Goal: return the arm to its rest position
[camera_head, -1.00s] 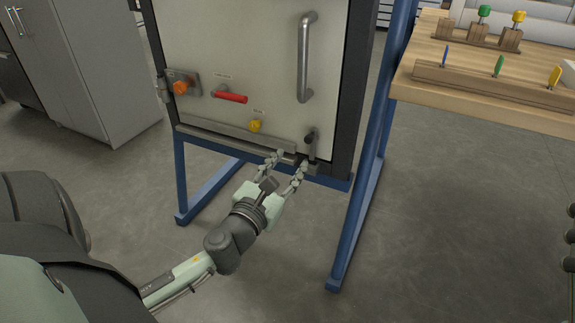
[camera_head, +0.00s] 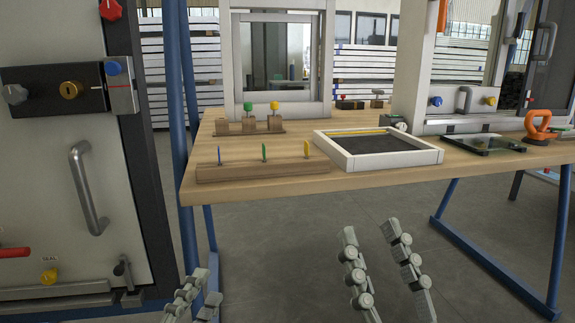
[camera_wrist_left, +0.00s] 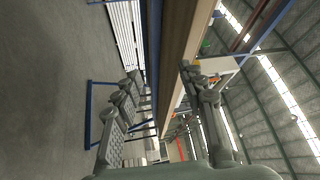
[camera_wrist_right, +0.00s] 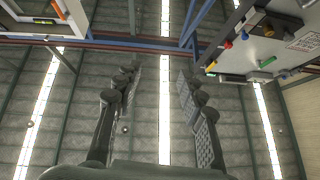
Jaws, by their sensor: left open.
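My left gripper (camera_head: 194,298) shows at the bottom of the head view, in front of the table's left end and right of the cabinet's lower edge. Its fingers also stand apart in the left wrist view (camera_wrist_left: 160,95), with nothing between them. My right gripper (camera_head: 387,272) is in the lower middle of the head view, fingers pointing up, in front of the wooden table (camera_head: 345,184). It is open and empty, and its spread fingers show in the right wrist view (camera_wrist_right: 157,85). Both arms are mostly outside the head view.
The grey cabinet (camera_head: 50,190) with a bar handle (camera_head: 88,185) and knobs stands at left on a blue frame. The table holds a pegged wooden block (camera_head: 260,171), a white-framed tray (camera_head: 380,163) and an orange-handled tool (camera_head: 540,125). Floor below the table is clear.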

